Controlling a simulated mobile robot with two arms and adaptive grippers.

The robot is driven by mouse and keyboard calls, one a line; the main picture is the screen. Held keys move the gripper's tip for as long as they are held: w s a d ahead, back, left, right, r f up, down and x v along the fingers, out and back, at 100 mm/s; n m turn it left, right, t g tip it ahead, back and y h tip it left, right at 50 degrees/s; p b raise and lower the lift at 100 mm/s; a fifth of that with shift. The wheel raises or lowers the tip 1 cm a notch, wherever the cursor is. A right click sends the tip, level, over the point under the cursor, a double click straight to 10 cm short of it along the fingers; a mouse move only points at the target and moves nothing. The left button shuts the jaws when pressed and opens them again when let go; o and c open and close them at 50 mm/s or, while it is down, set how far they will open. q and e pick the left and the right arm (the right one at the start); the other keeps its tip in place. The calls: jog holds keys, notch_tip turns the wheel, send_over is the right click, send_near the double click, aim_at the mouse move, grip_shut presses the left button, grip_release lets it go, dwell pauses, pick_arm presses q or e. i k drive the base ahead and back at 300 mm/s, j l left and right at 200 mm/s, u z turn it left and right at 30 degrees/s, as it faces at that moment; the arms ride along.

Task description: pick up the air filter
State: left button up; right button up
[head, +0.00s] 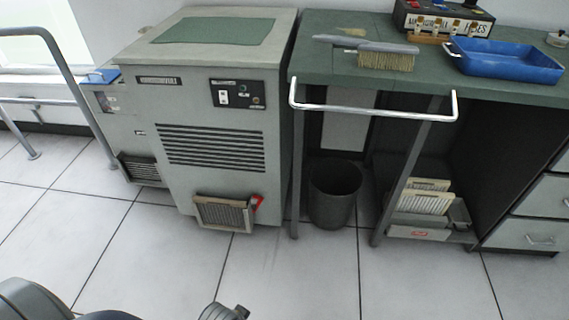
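My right gripper is not in view.
A dark waste bin (334,195) stands right of the cabinet under the green bench (340,67). A chrome rail (375,110) juts from the bench front. A metal railing (72,85) stands at left. The tiled floor (300,275) before the filter is clear.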

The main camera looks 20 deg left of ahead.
aim_at(226, 213)
jog(key=u, duration=1.25)
